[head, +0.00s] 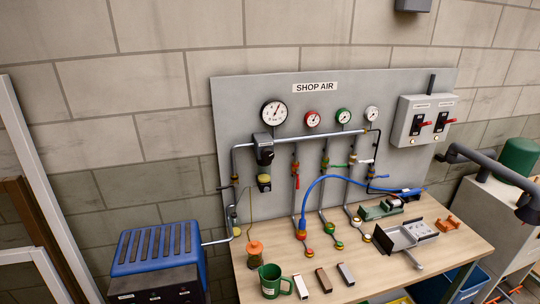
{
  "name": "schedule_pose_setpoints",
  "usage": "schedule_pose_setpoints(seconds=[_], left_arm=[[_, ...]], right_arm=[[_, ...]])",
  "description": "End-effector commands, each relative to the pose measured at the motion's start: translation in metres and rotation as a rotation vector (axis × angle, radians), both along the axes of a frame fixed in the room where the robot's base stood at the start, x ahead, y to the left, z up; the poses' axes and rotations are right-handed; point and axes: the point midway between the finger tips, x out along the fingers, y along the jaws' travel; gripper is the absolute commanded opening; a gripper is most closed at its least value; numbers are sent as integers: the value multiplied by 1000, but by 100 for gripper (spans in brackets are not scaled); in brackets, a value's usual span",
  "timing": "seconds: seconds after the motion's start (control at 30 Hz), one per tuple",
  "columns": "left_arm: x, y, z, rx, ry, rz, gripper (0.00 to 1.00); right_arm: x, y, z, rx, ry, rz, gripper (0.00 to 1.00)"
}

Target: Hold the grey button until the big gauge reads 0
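The big gauge (274,113) is the largest white dial, at the upper left of the grey SHOP AIR board. Its dark needle seems to point up and right, away from the lower left; the number is too small to read. I cannot tell for sure which part is the grey button. A grey block (346,273) lies at the table's front edge. Neither of my grippers is in view.
A dark bar (488,168) juts in from the right.

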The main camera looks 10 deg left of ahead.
Motion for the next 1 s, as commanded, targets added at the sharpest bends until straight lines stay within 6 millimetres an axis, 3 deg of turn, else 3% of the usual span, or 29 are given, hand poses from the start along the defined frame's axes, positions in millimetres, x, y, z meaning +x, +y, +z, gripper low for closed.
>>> schedule_pose_setpoints(seconds=[0.3,0.73,1.0], left_arm=[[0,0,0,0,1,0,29],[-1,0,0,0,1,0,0],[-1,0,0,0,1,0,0]], right_arm=[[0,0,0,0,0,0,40],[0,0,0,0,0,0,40],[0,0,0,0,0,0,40]])
